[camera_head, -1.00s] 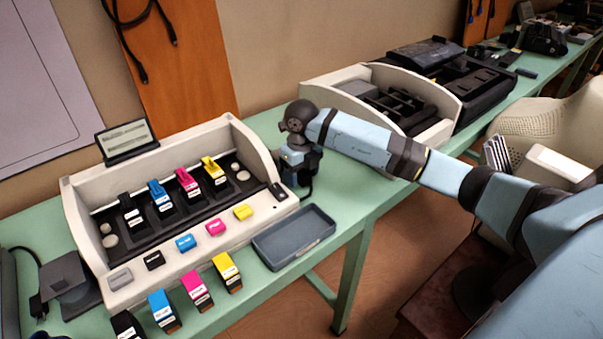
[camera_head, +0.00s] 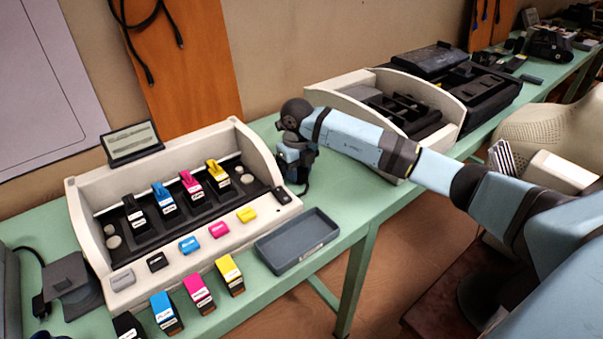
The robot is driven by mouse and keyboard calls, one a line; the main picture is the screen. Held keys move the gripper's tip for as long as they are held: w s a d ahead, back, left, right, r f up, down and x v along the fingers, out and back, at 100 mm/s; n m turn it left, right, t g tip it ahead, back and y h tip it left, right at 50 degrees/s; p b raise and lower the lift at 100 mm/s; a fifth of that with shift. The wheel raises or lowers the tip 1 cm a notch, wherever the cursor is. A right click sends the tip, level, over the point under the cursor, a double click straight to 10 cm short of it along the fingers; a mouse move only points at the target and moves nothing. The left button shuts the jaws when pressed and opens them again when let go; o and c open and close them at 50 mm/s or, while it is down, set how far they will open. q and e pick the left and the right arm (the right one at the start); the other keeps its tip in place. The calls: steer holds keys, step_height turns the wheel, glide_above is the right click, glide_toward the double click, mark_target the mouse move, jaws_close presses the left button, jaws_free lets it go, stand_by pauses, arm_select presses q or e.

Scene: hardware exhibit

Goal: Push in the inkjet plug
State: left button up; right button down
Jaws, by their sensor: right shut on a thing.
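The inkjet exhibit, a cream open housing (camera_head: 88,225) with a black cartridge bay, stands on the green table. A small black socket block (camera_head: 282,195) sits at the right end of its front ledge. My right gripper (camera_head: 290,176) is beside the housing's right wall, pointing down, just behind the socket block. It is shut on the inkjet plug, which is mostly hidden by the gripper and wrist. A short dark cord (camera_head: 306,187) hangs below the gripper. I cannot tell whether the plug touches the housing. My left gripper is not clearly in view.
Black, cyan, magenta and yellow cartridges stand in the bay, with more along the table's front edge (camera_head: 198,295). An empty grey tray (camera_head: 297,242) lies right of the ledge. A second cream housing (camera_head: 330,97) stands behind my right arm. A dark device (camera_head: 68,275) is at left.

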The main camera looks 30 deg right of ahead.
steer(key=c, duration=1.1)
jaws_free()
steer(key=shift+w+r, duration=0.15)
steer(key=shift+w, duration=0.05)
steer(key=o, duration=0.3)
steer(key=shift+w, duration=0.1)
arm_select(q)
steer(key=shift+w, duration=0.1)
arm_select(e)
steer(key=shift+o, duration=0.2)
steer(key=shift+r, duration=0.1)
arm_select(q)
steer(key=shift+a+p, duration=0.2)
steer(key=shift+p, duration=0.7)
arm_select(e)
step_height(320, 180, up, 13)
steer(key=shift+r, duration=0.2)
arm_select(q)
steer(key=shift+s+r, duration=0.1)
steer(key=shift+s, duration=0.1)
arm_select(e)
steer(key=shift+a+f, duration=0.1)
